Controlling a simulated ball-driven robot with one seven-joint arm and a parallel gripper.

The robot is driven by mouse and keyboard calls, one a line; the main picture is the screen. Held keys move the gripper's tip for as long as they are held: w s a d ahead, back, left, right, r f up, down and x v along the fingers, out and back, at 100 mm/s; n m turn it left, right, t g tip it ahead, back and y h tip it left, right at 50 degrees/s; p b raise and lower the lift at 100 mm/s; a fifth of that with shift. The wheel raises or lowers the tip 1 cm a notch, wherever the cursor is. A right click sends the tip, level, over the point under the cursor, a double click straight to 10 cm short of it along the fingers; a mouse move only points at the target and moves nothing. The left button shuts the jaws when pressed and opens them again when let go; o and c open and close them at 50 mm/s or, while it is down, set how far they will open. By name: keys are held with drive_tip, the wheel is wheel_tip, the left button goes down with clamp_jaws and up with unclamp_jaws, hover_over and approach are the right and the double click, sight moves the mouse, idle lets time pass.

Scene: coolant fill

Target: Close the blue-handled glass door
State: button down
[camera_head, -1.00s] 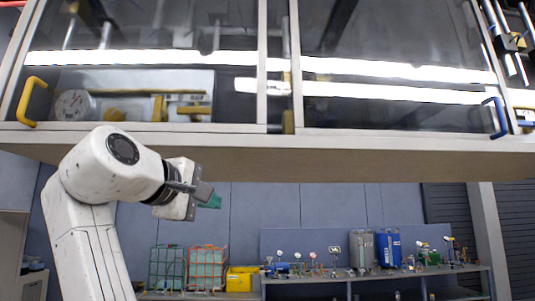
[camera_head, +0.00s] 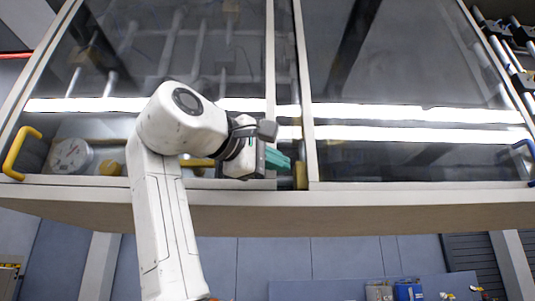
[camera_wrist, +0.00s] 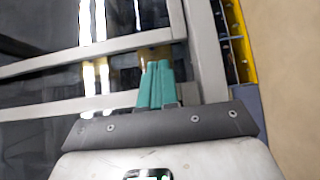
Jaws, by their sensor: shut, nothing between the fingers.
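The blue handle (camera_head: 523,160) is at the lower right corner of the right glass door (camera_head: 410,90) in the head view, partly cut off by the picture's edge. That door's pale left stile (camera_head: 305,110) stands apart from the left door's frame, with a narrow dark gap between them. My gripper (camera_head: 287,160) is in front of this gap, near the cabinet's lower edge, far left of the blue handle. Its teal fingers are shut and empty. In the wrist view the fingers (camera_wrist: 158,68) lie together, pointing at pale frame bars; contact cannot be told.
A left glass door (camera_head: 190,60) has a yellow handle (camera_head: 20,155) at its lower left. A round gauge (camera_head: 70,156) shows behind the glass. The cabinet's pale bottom ledge (camera_head: 400,200) runs below both doors.

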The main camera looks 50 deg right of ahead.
drive_tip(key=shift+s+d+p, duration=0.2)
drive_tip(key=shift+d+p, duration=0.45)
drive_tip(key=shift+d, duration=2.05)
